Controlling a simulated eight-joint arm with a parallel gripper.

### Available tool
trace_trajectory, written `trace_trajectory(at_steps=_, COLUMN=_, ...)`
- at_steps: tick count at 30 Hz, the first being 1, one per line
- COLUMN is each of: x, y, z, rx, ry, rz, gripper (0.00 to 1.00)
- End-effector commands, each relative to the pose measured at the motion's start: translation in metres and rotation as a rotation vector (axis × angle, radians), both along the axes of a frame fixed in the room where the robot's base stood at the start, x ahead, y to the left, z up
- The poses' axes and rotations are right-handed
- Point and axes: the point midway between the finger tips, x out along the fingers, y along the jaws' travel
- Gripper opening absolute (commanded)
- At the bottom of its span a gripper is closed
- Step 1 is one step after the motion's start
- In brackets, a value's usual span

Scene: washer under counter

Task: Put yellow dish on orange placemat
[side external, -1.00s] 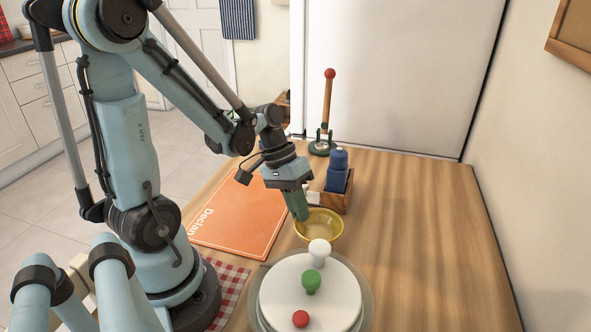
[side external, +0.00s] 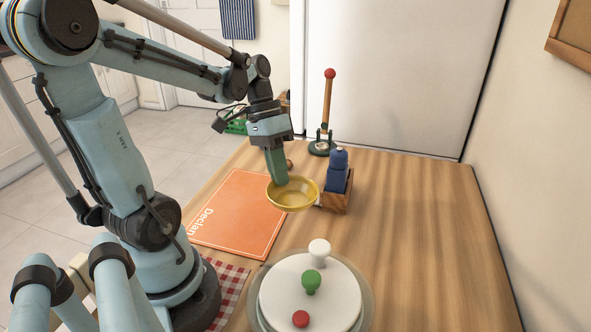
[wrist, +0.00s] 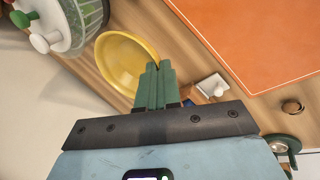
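The yellow dish (side external: 293,194) is a shallow round bowl. In the side external view it is held up above the table, just right of the orange placemat (side external: 238,212). My gripper (side external: 281,182) is shut on the dish's rim at its left side. In the wrist view the dish (wrist: 126,62) hangs at the green fingertips (wrist: 156,72), which are closed together on its rim. The placemat (wrist: 258,38) lies flat on the table, with "Declan" printed along its edge, and nothing lies on it.
A white lidded pot (side external: 310,290) with white, green and red knobs stands in front. A red-knobbed stand (side external: 326,115) is at the back. The table's right side (side external: 430,230) is clear.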

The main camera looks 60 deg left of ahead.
Motion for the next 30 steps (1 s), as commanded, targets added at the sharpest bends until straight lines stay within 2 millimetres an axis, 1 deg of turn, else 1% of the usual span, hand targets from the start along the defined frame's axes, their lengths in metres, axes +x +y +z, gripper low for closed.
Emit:
trace_trajectory(at_steps=4, x=-0.007, y=0.009, z=0.003, rx=-0.01, ry=-0.002, rz=-0.068, gripper=0.0)
trace_trajectory(at_steps=7, x=-0.01, y=0.021, z=-0.003, rx=-0.012, ry=-0.002, rz=-0.079, gripper=0.0)
trace_trajectory(at_steps=15, x=-0.022, y=0.07, z=-0.033, rx=-0.012, ry=-0.002, rz=-0.077, gripper=0.0)
trace_trajectory(at_steps=22, x=-0.031, y=0.106, z=-0.056, rx=-0.012, ry=-0.001, rz=-0.078, gripper=0.0)
trace_trajectory(at_steps=26, x=-0.034, y=0.118, z=-0.063, rx=-0.012, ry=-0.002, rz=-0.08, gripper=0.0)
trace_trajectory(at_steps=30, x=-0.035, y=0.122, z=-0.068, rx=-0.012, ry=-0.002, rz=-0.082, gripper=0.0)
